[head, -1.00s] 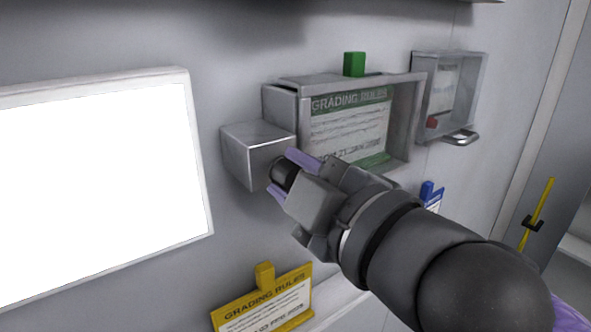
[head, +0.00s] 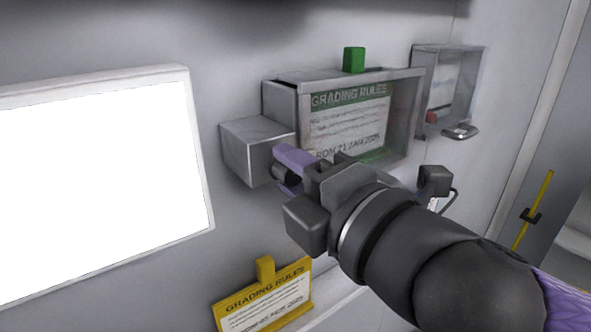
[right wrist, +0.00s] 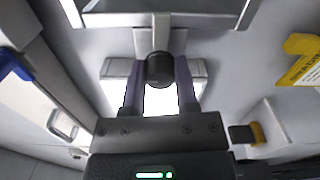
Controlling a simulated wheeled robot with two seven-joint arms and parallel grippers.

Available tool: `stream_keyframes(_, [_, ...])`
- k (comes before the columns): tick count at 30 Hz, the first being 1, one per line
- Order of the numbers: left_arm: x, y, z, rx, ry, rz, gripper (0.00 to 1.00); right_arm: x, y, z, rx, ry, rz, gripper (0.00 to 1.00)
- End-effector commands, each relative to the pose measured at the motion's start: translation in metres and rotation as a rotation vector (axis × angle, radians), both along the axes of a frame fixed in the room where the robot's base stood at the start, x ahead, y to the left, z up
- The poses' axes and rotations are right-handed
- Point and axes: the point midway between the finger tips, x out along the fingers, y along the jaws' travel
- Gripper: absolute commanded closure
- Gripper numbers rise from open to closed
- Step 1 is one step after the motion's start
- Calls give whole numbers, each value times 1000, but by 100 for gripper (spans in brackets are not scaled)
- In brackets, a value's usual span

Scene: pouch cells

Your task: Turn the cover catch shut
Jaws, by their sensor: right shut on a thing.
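The cover (head: 418,100) is a grey-framed, clear-fronted box on the wall, with a green-headed "GRADING RULES" card (head: 345,122) behind it. The catch is a dark round knob (head: 281,175) beside the grey block (head: 255,150) at the box's lower left. In the right wrist view the knob (right wrist: 159,68) sits between the two purple fingers. My right gripper (head: 286,166) is shut on this knob, its body rolled over and hiding the box's lower edge. Whether the catch holds the cover is hidden. My left gripper is not in view.
A bright white panel (head: 95,185) is on the wall at left. A yellow card holder (head: 264,298) hangs below. A smaller clear-fronted box (head: 450,90) with a metal catch (head: 460,131) is at right. A yellow rod (head: 534,210) stands far right.

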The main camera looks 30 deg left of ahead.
Motion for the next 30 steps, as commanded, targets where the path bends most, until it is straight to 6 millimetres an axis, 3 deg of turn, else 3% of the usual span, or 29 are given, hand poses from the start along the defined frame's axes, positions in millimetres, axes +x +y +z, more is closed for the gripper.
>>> stream_keyframes(17, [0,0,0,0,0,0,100,0,0,-1,-15,-28,0,100])
stream_keyframes(18, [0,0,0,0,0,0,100,0,0,-1,-15,-28,0,60])
stream_keyframes(22, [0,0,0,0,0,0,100,0,0,-1,-14,-28,0,33])
stream_keyframes(23, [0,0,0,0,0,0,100,0,0,-1,-14,-28,0,27])
stream_keyframes(30, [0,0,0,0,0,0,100,0,0,-1,-13,-28,0,27])
